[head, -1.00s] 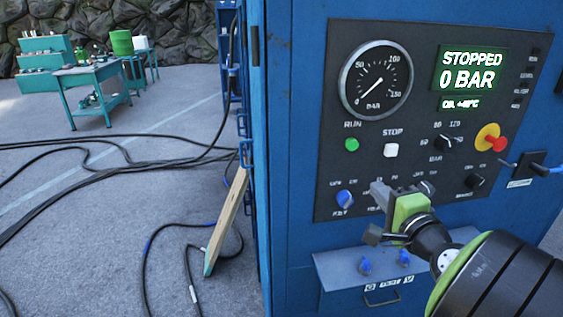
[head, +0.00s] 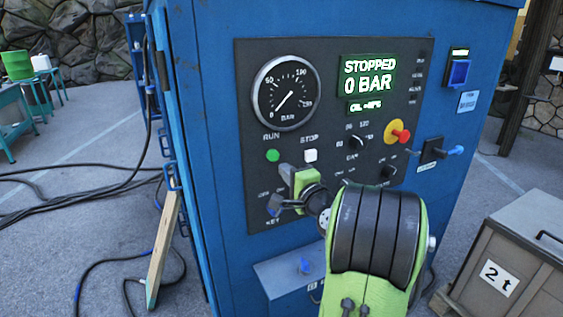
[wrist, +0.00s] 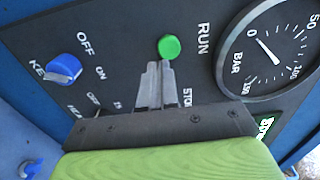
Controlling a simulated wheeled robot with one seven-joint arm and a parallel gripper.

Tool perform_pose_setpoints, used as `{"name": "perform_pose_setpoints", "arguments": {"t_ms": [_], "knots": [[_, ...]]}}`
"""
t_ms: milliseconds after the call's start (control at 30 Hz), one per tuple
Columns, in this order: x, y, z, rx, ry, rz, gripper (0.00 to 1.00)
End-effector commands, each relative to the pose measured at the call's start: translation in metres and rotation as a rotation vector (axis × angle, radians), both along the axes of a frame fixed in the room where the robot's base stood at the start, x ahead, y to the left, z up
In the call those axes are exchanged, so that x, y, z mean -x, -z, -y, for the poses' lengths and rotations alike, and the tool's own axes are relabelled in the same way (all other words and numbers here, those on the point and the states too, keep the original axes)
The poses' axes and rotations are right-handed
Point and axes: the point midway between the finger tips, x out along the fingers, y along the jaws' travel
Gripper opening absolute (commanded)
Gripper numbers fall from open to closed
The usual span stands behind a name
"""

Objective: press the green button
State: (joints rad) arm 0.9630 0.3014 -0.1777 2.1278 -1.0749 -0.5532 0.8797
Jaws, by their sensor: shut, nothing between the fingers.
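The green button (head: 272,155) is round and sits under the word RUN on the dark control panel (head: 245,95) of a blue cabinet. It also shows in the wrist view (wrist: 169,47), just beyond my fingertips. My gripper (head: 286,172) is shut and empty, its fingers pointing at the panel, just below and right of the button in the head view. In the wrist view the closed fingers (wrist: 158,68) end close to the button. I cannot tell whether they touch it. The display (head: 368,77) reads STOPPED and 0 BAR.
A white STOP button (head: 310,155) is right of the green one. A blue key switch (wrist: 64,68), a pressure gauge (head: 287,93) and a red emergency knob (head: 397,132) are on the panel. A crate (head: 510,265) stands at lower right. Cables (head: 70,185) lie on the floor.

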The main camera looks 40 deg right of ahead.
Motion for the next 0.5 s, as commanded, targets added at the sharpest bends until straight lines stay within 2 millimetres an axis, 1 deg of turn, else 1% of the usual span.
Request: {"name": "perform_pose_setpoints", "arguments": {"t_ms": [33,100,200,300,500], "knots": [[-0.01,-0.002,0.002,0.0,-0.004,-0.001,0.0],[-0.02,-0.002,0.005,0.0,-0.003,0.0,0.0],[-0.029,-0.001,0.008,0.0,-0.001,0.0,0.0],[-0.033,0.0,0.01,-0.001,0.0,0.0,0.0],[-0.033,0.0,0.01,-0.001,0.001,0.0,0.0]]}}
